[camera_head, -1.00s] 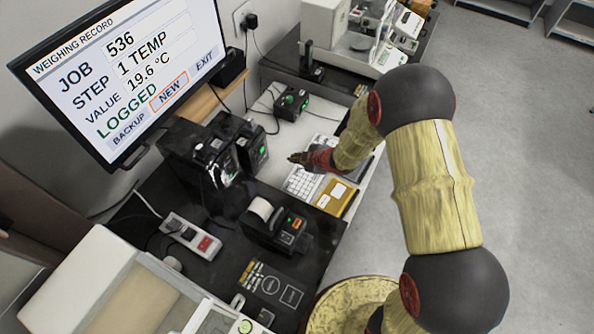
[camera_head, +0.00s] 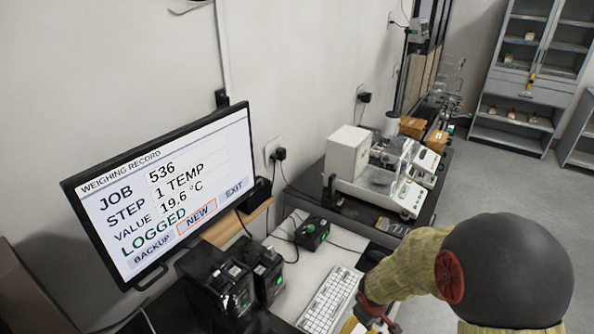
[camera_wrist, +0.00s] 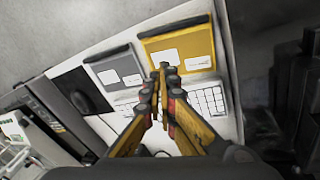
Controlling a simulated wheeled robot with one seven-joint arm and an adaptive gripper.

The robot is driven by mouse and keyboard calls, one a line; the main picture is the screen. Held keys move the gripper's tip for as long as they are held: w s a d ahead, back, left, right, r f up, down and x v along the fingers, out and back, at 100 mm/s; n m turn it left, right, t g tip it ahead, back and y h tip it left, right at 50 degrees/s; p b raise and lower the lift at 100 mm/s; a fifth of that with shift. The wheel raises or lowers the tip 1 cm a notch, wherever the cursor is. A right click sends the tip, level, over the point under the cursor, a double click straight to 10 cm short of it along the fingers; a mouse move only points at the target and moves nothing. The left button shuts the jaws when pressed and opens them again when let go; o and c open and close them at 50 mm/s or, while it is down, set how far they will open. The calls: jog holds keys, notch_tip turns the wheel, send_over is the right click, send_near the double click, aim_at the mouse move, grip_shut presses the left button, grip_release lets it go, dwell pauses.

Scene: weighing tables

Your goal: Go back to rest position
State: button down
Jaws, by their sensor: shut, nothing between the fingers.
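My gripper (camera_wrist: 162,75) is shut and empty in the wrist view, its fingertips together in front of a yellow labelled pad (camera_wrist: 190,44) and a white keyboard (camera_wrist: 208,100). In the head view my gripper (camera_head: 372,312) is at the bottom edge, just right of the white keyboard (camera_head: 331,298); its fingertips are hard to make out there. My arm comes in from the lower right. A grey labelled pad (camera_wrist: 113,66) lies beside the yellow one in the wrist view.
A monitor (camera_head: 165,195) reading LOGGED stands at the left. Black devices (camera_head: 222,282) stand below it. A balance (camera_head: 380,170) sits on a dark table behind. Shelves (camera_head: 530,75) stand at the far right. Grey floor (camera_head: 480,180) is open at the right.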

jog(key=s+r+m+t, duration=0.1)
jog(key=s+r+m, duration=0.1)
jog(key=s+r, duration=0.4)
jog(key=s+a+r+m+t+y, duration=0.1)
jog(key=s+r+m, duration=0.2)
jog(key=s+r, duration=0.4)
jog(key=s+a+r+m+t, duration=0.1)
jog(key=s+r, duration=0.6)
jog(key=r, duration=1.2)
jog(key=shift+m, duration=0.7)
